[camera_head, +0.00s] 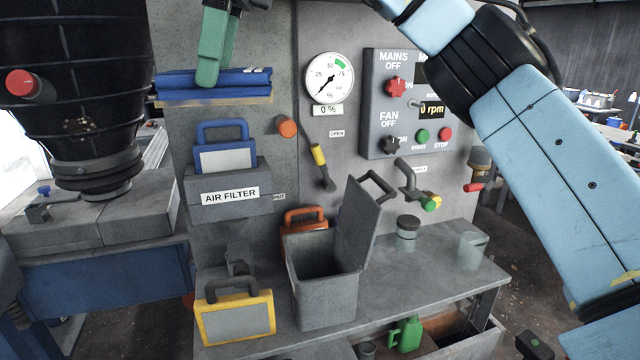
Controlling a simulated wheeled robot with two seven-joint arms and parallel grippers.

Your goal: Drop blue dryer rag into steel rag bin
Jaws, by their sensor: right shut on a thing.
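The folded blue rag (180,88) lies on a narrow ledge at the upper left of the grey panel. My right gripper (208,78) has green fingers that come down from the top edge onto the rag; it is shut on the rag, which looks still at ledge height. The grey steel bin (325,300) stands on the bench below and to the right of the rag. Its lid (358,225) is tilted up on the right side and its dark mouth is open. The bin's bottom inside is hidden in shadow. My left gripper is not in view.
An air filter box (228,203) with a blue-handled filter sits under the ledge. A yellow-framed filter (235,317) stands left of the bin, an orange-handled one (305,218) behind it. A control panel (395,130) and pipe handle are to the right. The bench (415,270) has free room right of the bin.

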